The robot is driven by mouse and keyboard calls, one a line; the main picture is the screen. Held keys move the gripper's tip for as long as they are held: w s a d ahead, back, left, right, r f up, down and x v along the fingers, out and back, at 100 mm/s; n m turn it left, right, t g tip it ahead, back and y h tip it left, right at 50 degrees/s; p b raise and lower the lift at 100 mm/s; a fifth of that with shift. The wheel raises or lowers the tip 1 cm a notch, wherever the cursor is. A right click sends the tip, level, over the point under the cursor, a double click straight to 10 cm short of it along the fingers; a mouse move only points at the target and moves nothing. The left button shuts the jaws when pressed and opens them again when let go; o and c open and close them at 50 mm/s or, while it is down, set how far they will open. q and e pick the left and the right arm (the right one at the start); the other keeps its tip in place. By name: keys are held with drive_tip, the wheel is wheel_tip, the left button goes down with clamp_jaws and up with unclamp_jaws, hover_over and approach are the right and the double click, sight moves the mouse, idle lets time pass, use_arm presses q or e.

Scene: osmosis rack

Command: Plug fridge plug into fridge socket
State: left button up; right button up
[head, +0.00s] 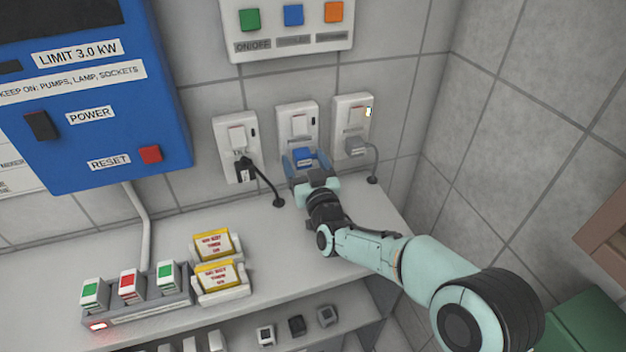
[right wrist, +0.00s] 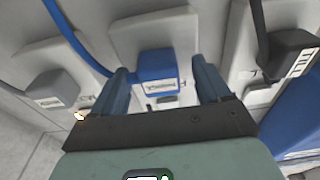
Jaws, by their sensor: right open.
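A blue plug (head: 304,156) is at the middle wall socket (head: 297,121). It also shows in the right wrist view (right wrist: 158,70), with a blue cable running up and left. My right gripper (head: 306,164) is open, one finger on each side of the blue plug. I cannot tell whether the fingers touch it. A black plug (head: 245,169) is at the left socket (head: 236,136), and a grey plug (head: 355,146) is at the right socket (head: 351,112). My left gripper is out of view.
A blue power box (head: 95,95) hangs at the left, and a button panel (head: 290,26) sits above the sockets. The right wall closes in beside my right arm.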

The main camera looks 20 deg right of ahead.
drive_tip(key=shift+s+f, duration=0.2)
drive_tip(key=shift+s, duration=0.45)
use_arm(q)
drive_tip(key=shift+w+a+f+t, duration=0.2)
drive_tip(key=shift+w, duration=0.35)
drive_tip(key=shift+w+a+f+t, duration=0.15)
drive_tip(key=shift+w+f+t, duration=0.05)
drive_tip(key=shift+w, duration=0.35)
use_arm(e)
drive_tip(key=s+f, duration=0.1)
drive_tip(key=s, duration=1.1)
drive_tip(key=shift+d, duration=0.2)
drive_tip(key=shift+f, duration=0.1)
